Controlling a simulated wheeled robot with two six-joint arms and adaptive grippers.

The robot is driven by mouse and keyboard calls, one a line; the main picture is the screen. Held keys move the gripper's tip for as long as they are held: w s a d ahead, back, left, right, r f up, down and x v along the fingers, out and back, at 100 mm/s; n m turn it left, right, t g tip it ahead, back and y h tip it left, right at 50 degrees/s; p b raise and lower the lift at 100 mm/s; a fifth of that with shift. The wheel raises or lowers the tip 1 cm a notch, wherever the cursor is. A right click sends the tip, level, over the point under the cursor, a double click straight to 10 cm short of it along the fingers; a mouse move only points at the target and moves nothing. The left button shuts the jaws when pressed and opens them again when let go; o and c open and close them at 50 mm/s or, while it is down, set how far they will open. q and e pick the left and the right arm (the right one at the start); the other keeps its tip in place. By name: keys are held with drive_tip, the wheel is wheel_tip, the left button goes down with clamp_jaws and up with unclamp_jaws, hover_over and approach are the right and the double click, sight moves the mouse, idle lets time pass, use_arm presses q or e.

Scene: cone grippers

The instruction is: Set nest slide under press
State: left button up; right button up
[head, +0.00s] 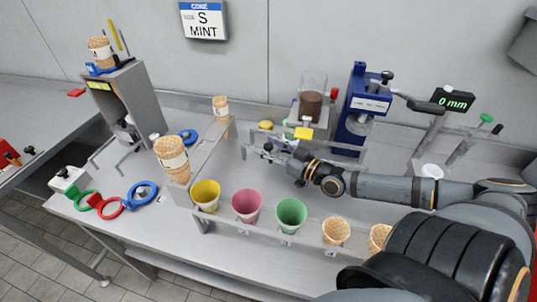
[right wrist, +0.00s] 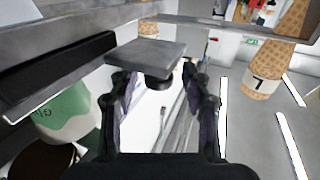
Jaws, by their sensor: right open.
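The blue press (head: 365,108) stands at the back right of the bench, with a lever on its right side. My right gripper (head: 258,151) is left of the press, low over the bench by a metal rail (head: 340,141). In the right wrist view its two fingers (right wrist: 160,95) are apart. A flat grey plate (right wrist: 148,54) with a dark round stub under it shows between and beyond the fingertips; contact cannot be told. I cannot tell for sure whether this plate belongs to the nest slide. The space right under the press is partly hidden. My left gripper is not in view.
A front rack holds a yellow cup (head: 206,195), a pink cup (head: 247,206), a green cup (head: 291,215) and waffle cones (head: 336,231). A hopper with brown contents (head: 311,104) stands left of the press. Coloured rings (head: 141,194) lie at the left.

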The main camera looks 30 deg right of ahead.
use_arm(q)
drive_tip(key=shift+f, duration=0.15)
use_arm(e)
drive_tip(key=shift+w, duration=0.3)
drive_tip(key=shift+c, duration=0.3)
clamp_jaws()
